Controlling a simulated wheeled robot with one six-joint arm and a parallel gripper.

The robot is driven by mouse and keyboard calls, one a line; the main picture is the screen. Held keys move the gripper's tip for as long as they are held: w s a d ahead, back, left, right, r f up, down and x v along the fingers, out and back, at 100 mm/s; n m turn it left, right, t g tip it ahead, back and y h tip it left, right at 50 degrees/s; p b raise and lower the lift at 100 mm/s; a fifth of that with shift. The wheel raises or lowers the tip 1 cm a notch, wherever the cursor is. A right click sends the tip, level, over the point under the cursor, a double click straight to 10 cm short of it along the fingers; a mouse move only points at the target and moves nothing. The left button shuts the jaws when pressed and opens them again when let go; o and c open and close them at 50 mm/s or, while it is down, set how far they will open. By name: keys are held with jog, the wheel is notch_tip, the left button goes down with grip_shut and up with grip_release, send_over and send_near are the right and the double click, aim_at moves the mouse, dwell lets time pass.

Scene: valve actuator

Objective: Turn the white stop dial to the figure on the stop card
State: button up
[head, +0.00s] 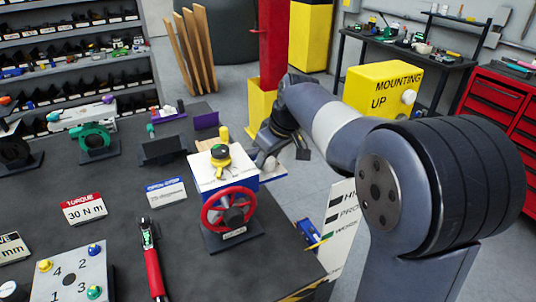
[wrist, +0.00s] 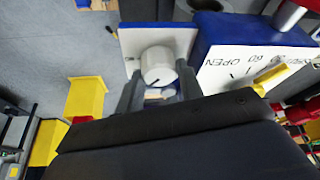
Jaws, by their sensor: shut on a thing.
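The white stop dial (wrist: 157,64) stands out from a white plate (wrist: 185,40) on the side of the blue valve actuator (wrist: 255,32). A dark mark shows near the dial's lower edge. My gripper (wrist: 158,84) has one finger on each side of the dial and is shut on it. In the head view my gripper (head: 274,148) is at the actuator's right side, and it and the arm mostly hide the dial. The stop card (head: 165,190), with a blue header, stands on the bench left of the actuator. Its figure is too small to read.
A red handwheel (head: 229,209) is on the actuator's front and a yellow-and-black indicator (head: 220,156) on its top. A red torque card (head: 84,207) reads 30 N m. A red-handled wrench (head: 152,262) lies in front. A yellow block (head: 385,90) stands behind my arm.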

jog(key=n, duration=0.2)
jog(key=n+g+y, duration=0.1)
jog(key=n, duration=0.2)
jog(key=shift+w+d+g, duration=0.1)
jog(key=shift+w+g, duration=0.05)
jog(key=shift+g, duration=0.15)
jog(key=shift+n, duration=0.3)
jog(key=o, duration=0.7)
jog(key=shift+r, duration=0.1)
jog(key=v, duration=1)
jog(key=shift+d+r, duration=0.15)
jog(key=shift+r, duration=0.15)
